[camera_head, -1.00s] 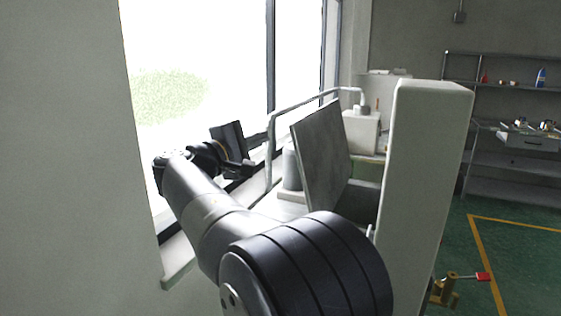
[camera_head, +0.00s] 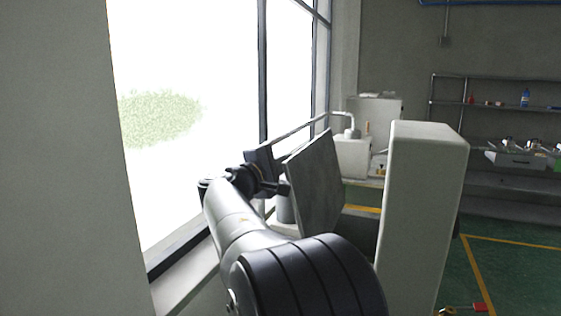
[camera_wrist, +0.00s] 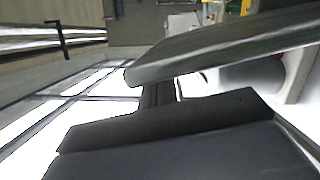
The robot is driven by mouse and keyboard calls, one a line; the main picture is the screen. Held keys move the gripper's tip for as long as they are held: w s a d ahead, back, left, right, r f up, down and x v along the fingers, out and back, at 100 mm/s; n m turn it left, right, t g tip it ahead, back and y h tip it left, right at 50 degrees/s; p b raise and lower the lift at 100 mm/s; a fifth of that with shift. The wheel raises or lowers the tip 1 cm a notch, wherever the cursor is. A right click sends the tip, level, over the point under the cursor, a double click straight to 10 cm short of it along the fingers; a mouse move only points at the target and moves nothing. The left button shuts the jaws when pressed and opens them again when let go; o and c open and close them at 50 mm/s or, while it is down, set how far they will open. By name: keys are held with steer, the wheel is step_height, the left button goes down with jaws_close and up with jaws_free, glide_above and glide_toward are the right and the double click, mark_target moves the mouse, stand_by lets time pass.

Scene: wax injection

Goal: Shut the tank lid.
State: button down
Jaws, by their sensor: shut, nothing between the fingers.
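The tank lid (camera_head: 316,182) is a flat grey plate standing open and steeply tilted in the head view. In the wrist view the lid (camera_wrist: 215,48) crosses the upper right as a grey slab close to the camera. The tank's dark opening is partly visible to the right of the lid; most of the tank is hidden by the lid and my arm. My gripper (camera_head: 283,188) is shut and empty at the lid's left, outer side, its tips close to the plate. I cannot tell whether they touch it. In the wrist view the dark fingers (camera_wrist: 158,94) point toward the lid's edge.
A tall white block (camera_head: 425,190) stands just right of the lid. A bent grey pipe (camera_head: 300,127) runs behind the lid to a white machine (camera_head: 352,155). A window and its sill lie close on the left. Shelving (camera_head: 500,150) stands at the far right.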

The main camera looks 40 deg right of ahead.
steer(key=s+d+m+y+b, duration=0.1)
steer(key=s+d+m+b, duration=0.4)
steer(key=s, duration=0.8)
steer(key=shift+d+r+m+y, duration=0.3)
steer(key=shift+d+r+m, duration=0.1)
steer(key=shift+d, duration=0.5)
step_height(320, 180, up, 5)
steer(key=p, duration=0.4)
steer(key=s+b+v, duration=0.2)
steer(key=b+v, duration=0.1)
steer(key=v, duration=0.6)
steer(key=shift+r, duration=0.35)
steer(key=shift+d, duration=0.1)
